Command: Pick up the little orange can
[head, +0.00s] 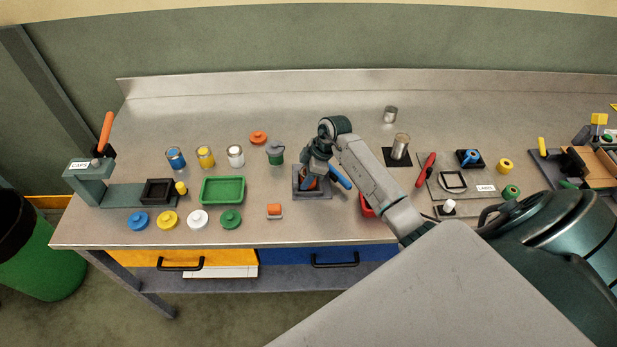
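My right gripper (312,177) points down over a dark grey square pad (299,194) near the middle of the bench. A small orange thing (308,183), likely the little orange can, shows at the fingers and is mostly hidden by them. I cannot tell whether the fingers are closed on it or stand around it. A flat orange lid (258,137) lies further back to the left. A small orange piece on a pale base (274,211) sits near the front edge. My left gripper is not in view.
A blue handle (341,178) sticks out right of the gripper, and a red tray (367,207) is partly behind my arm. A green tray (223,190), several cans and coloured lids stand left. The back of the bench is mostly clear.

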